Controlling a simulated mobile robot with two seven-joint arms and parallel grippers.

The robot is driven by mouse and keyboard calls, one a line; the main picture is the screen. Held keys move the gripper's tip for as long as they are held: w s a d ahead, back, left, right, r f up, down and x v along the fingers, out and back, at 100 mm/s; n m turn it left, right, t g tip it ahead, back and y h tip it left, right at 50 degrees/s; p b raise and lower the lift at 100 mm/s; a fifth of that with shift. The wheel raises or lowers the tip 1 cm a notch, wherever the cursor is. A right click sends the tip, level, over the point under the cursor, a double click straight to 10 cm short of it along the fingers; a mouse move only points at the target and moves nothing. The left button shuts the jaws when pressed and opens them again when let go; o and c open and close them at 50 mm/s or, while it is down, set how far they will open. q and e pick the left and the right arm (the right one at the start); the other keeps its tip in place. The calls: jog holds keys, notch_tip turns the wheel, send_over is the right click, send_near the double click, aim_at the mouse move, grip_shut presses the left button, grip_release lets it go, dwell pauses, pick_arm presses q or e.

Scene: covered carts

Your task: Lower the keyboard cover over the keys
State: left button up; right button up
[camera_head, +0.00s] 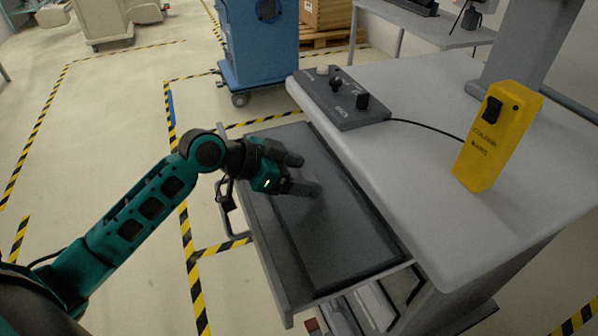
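The keyboard cover (340,237) is a dark grey flat panel in the pull-out tray (264,238) at the side of the grey cart. It looks flat, and no keys show; whatever lies beneath it is hidden. My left gripper (306,174) is over the far part of the panel. Its two dark fingers are spread with a gap between them and nothing held. I cannot tell whether the fingertips touch the panel. My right gripper is not in view.
The cart top (420,175) carries a dark control box (345,105) with a joystick, cabled towards a yellow handheld unit (496,137). A tray handle (228,212) is on the left side. A blue cart (258,45) stands behind. Floor left of the tray is clear.

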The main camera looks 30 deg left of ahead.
pick_arm(q)
jog(key=shift+o, duration=1.3)
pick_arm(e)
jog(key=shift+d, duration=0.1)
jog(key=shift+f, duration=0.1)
pick_arm(q)
jog(key=p+v, duration=0.1)
jog(key=v, duration=1.1)
jog(key=shift+s+a+r, duration=0.15)
jog(key=shift+a, duration=0.05)
jog(key=shift+s+a+r, duration=0.1)
jog(key=shift+r, duration=0.05)
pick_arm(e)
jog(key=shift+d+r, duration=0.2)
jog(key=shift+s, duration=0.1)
